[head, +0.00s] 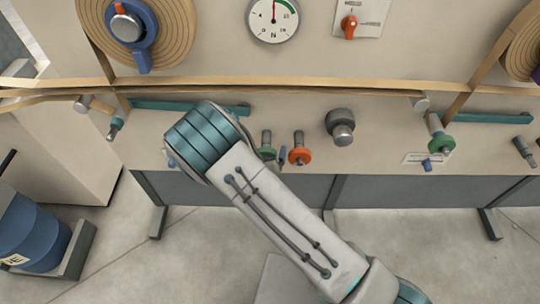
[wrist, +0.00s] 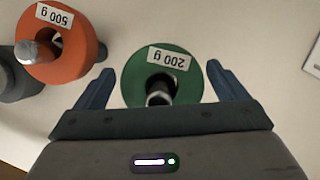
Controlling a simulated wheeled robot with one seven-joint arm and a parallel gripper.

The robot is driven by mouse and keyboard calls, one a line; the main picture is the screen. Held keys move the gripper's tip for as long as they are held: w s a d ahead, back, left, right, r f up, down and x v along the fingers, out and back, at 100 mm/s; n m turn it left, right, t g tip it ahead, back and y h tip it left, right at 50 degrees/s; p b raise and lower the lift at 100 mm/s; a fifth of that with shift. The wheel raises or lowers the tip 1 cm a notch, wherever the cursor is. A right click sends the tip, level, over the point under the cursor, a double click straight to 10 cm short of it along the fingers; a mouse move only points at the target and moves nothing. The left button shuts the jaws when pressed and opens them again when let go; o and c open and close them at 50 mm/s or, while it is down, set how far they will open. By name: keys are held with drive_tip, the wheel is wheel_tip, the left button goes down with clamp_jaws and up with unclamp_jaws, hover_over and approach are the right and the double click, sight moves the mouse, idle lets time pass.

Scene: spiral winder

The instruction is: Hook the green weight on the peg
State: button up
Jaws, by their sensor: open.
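The green weight (wrist: 135,75) is a disc labelled 200 g in the wrist view, around a grey metal stub. My gripper (wrist: 159,74) is open, with one blue finger on each side of the disc and a visible gap to each. The green weight also shows in the head view (head: 266,153), partly hidden behind my arm, on the front panel. One blue fingertip shows between it and the orange weight (head: 300,156); the rest of my gripper is hidden there. I cannot tell which stub is the task's peg.
The orange weight, labelled 500 g, is close beside my gripper in the wrist view (wrist: 75,60). A dark grey knob-like piece (head: 341,127) and another green disc (head: 440,142) stick out further right. A tan strip (head: 270,86) runs across above. A blue drum (head: 30,235) stands at lower left.

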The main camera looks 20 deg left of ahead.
drive_tip(key=v, duration=1.3)
drive_tip(key=shift+s, duration=0.35)
drive_tip(key=shift+r, duration=0.15)
drive_tip(key=w+d+r+m+g+y+p, duration=0.1)
drive_tip(key=w+d+r+m+g+p, duration=0.2)
drive_tip(key=r, duration=0.5)
drive_tip(key=w+d+r+m+g+y, duration=0.1)
drive_tip(key=w+d+r+g, duration=0.2)
drive_tip(key=d+r+g, duration=0.35)
drive_tip(key=s+d+r+m+g+h+p, duration=0.1)
drive_tip(key=s+d+r, duration=0.5)
drive_tip(key=d, duration=0.4)
drive_tip(key=s+d+r+m+h+p, duration=0.1)
drive_tip(key=s+d+r, duration=0.5)
drive_tip(key=d+r, duration=0.3)
drive_tip(key=shift+s+d+r+g+h+p, duration=0.3)
drive_tip(key=shift+s+d+g+h, duration=0.1)
drive_tip(key=shift+d, duration=0.5)
